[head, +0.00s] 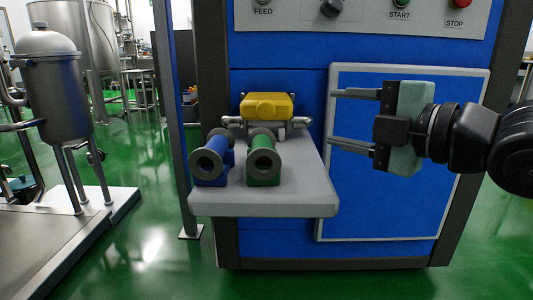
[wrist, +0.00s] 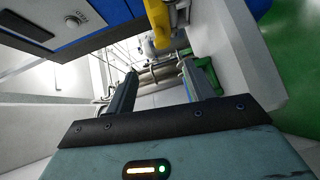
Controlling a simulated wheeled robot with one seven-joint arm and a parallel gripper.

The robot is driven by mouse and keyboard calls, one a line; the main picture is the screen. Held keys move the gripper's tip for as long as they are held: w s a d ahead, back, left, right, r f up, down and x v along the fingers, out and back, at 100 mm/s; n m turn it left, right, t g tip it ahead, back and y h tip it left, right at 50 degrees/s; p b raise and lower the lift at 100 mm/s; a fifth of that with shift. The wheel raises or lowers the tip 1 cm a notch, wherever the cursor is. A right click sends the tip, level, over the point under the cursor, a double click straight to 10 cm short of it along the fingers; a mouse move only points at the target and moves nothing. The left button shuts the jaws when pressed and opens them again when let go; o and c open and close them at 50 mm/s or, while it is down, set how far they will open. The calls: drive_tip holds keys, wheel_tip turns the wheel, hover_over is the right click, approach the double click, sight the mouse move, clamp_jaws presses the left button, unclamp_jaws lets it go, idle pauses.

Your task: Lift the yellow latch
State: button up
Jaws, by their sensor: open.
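The yellow latch (head: 267,105) is a blocky yellow piece at the back of the grey shelf, against the blue machine front, above metal pipe fittings. It also shows at the top of the wrist view (wrist: 160,24). My gripper (head: 333,116) is open, to the right of the latch in the head view, its two fingers pointing left towards it. The fingers are apart from the latch with nothing between them. In the wrist view, the open fingers (wrist: 158,75) show below the latch. The latch's underside is partly hidden by the fittings.
A blue cylinder fitting (head: 211,163) and a green one (head: 263,162) lie on the grey shelf (head: 300,190) in front of the latch. A control panel (head: 360,14) with FEED, START and STOP is above. A blue post (head: 168,110) stands left. A steel tank (head: 55,95) is further left.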

sight(270, 111)
drive_tip(key=a+p, duration=0.1)
drive_tip(key=w+p, duration=0.1)
drive_tip(key=w+a+f+n+p, duration=0.1)
drive_tip(key=shift+w+a+y, duration=0.2)
drive_tip(key=shift+a+y, duration=0.1)
drive_tip(key=p+x, duration=0.2)
drive_tip(key=p, duration=0.1)
drive_tip(key=shift+p, duration=0.3)
drive_tip(key=p+x, duration=0.2)
drive_tip(key=p, duration=0.3)
drive_tip(key=shift+w, duration=0.15)
drive_tip(key=p+x, duration=0.1)
drive_tip(key=x, duration=0.8)
